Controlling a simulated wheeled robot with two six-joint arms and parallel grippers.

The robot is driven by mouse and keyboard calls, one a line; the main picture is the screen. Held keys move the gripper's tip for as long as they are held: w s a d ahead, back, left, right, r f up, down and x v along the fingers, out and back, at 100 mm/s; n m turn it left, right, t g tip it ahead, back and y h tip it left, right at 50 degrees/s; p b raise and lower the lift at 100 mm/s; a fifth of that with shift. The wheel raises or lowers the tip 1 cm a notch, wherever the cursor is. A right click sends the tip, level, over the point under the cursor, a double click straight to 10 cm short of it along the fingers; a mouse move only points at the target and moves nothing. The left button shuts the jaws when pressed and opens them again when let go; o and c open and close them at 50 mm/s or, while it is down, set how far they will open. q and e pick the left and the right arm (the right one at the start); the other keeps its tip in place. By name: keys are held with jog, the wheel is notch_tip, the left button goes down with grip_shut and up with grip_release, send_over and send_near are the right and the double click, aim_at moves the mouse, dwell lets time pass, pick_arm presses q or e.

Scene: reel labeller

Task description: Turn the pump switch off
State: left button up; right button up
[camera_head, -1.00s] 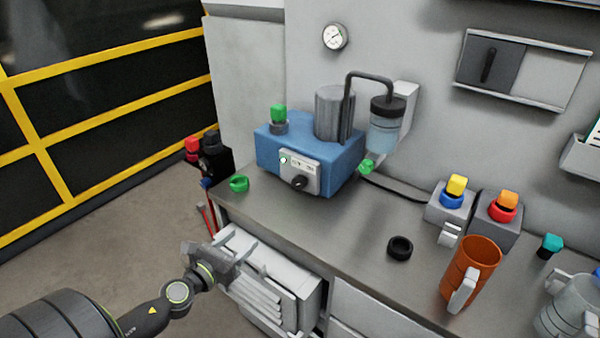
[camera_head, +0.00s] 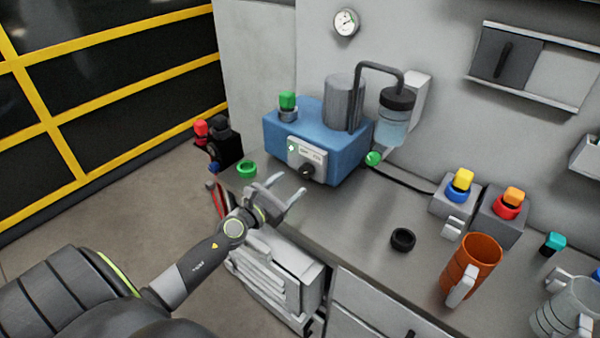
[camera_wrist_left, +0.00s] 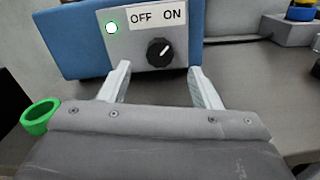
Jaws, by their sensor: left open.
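The blue pump (camera_head: 330,140) stands on the bench against the wall. Its light front panel (camera_head: 302,155) carries a black rotary knob (camera_head: 306,171), a lit green lamp (camera_wrist_left: 112,28) and a label (camera_wrist_left: 156,16) reading OFF and ON. In the left wrist view the knob (camera_wrist_left: 159,52) has a white mark pointing up and right, towards ON. My left gripper (camera_head: 285,187) is open and empty, in front of and below the panel. In the wrist view its fingers (camera_wrist_left: 160,75) stand apart on either side of the knob, short of it. My right gripper is out of view.
A green ring (camera_head: 247,170) lies on the bench left of the pump. A black ring (camera_head: 403,239), an orange mug (camera_head: 472,262) and grey blocks with coloured caps (camera_head: 455,195) stand to the right. Bench between the pump and the black ring is clear.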

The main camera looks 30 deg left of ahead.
aim_at(303, 173)
pick_arm(q)
jog(key=w, duration=0.6)
jog(key=shift+d, duration=0.2)
jog(key=shift+s, duration=0.1)
jog(key=c, duration=1)
